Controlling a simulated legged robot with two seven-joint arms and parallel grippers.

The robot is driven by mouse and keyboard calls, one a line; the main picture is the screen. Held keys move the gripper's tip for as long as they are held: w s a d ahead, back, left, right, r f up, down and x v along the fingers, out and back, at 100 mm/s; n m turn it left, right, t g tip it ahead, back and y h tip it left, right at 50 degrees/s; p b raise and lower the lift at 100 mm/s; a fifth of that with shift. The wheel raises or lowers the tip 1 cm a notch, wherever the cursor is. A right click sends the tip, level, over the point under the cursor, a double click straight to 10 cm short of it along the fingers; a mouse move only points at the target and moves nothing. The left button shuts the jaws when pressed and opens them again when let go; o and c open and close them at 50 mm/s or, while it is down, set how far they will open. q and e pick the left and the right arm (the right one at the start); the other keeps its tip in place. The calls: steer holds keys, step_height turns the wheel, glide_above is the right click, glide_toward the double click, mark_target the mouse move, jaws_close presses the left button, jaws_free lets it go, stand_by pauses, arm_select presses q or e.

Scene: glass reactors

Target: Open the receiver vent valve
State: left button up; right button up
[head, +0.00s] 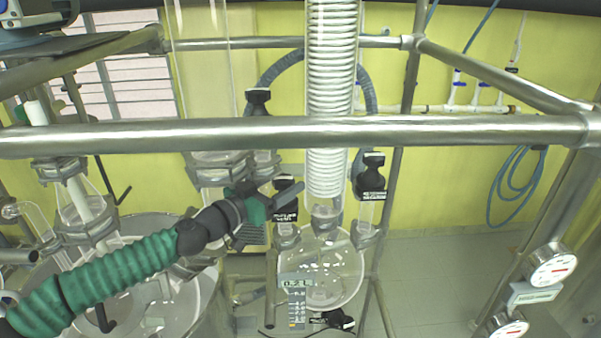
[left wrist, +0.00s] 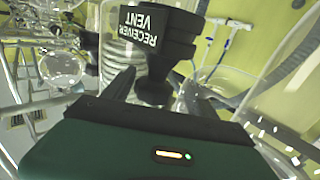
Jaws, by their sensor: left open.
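The receiver vent valve (left wrist: 152,82) is a black knob with a white-lettered RECEIVER VENT label, upside down in the left wrist view. In the head view it is the black-topped valve (head: 285,212) on the glass receiver flask (head: 325,272). My left gripper (head: 272,208) reaches it from the left. In the left wrist view my open left gripper (left wrist: 160,92) has one finger on each side of the knob's narrow lower part; I cannot tell whether they touch it. One finger partly covers the valve in the head view. My right gripper is not in view.
A similar black labelled valve (head: 371,178) stands to the right of the coiled condenser (head: 331,80). A steel rail (head: 440,131) crosses in front, above my left arm. A large glass vessel (head: 205,300) is at lower left.

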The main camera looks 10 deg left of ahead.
arm_select(q)
steer(key=shift+w+f, duration=0.1)
steer(key=shift+w, duration=0.05)
steer(key=shift+s, duration=0.3)
steer(key=shift+s+d+r, duration=0.2)
steer(key=shift+s+r, duration=0.05)
steer(key=shift+r, duration=0.05)
steer(key=c, duration=0.5)
steer(key=shift+w+f, duration=0.1)
steer(key=c, duration=0.9)
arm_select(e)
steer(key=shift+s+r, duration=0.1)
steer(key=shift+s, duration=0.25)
